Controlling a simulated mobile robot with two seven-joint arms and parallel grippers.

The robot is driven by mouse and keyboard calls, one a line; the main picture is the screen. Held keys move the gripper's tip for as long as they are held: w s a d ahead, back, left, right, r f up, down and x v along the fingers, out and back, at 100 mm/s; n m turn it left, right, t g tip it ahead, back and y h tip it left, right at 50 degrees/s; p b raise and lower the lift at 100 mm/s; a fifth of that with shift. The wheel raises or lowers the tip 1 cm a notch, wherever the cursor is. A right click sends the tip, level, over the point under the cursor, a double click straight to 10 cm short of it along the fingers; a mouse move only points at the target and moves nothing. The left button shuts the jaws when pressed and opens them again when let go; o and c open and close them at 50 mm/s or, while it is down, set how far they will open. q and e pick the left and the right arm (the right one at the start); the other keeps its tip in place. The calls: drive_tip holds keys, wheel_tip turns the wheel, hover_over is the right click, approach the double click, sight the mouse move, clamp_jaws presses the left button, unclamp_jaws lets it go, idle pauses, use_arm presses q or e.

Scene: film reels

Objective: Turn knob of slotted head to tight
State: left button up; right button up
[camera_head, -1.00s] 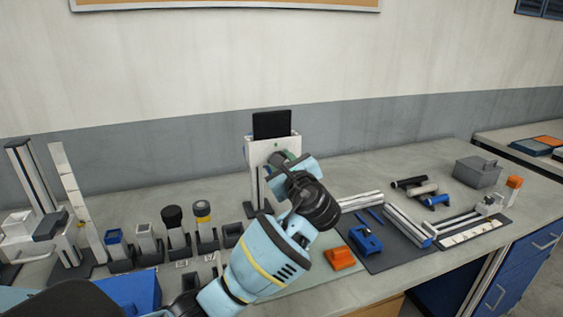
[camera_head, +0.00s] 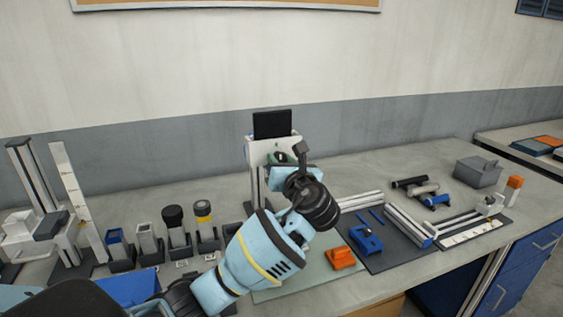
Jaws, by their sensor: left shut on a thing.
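The slotted head (camera_head: 258,152) is a pale upright panel with a black plate (camera_head: 272,124) on top, standing at the back middle of the bench. My left gripper (camera_head: 290,163) is at the front of the head, by the green part. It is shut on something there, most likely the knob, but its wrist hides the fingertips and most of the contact. Any tight mark is too small to read. My right gripper is not in view.
Left of the arm stand several holders with black-capped (camera_head: 174,222) and yellow-banded (camera_head: 204,216) pieces. Right of it lie an orange block (camera_head: 341,257), a dark mat (camera_head: 393,256) with a blue part (camera_head: 366,241), and rails. A grey box (camera_head: 478,172) stands farther right.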

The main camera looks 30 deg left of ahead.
use_arm(q)
drive_tip(key=shift+f, duration=0.1)
idle(0.3)
drive_tip(key=o, duration=1)
drive_tip(key=shift+c, duration=0.2)
drive_tip(key=shift+d, duration=0.1)
drive_tip(key=v, duration=0.7)
drive_tip(key=shift+s+d, duration=0.25)
drive_tip(key=shift+s, duration=0.05)
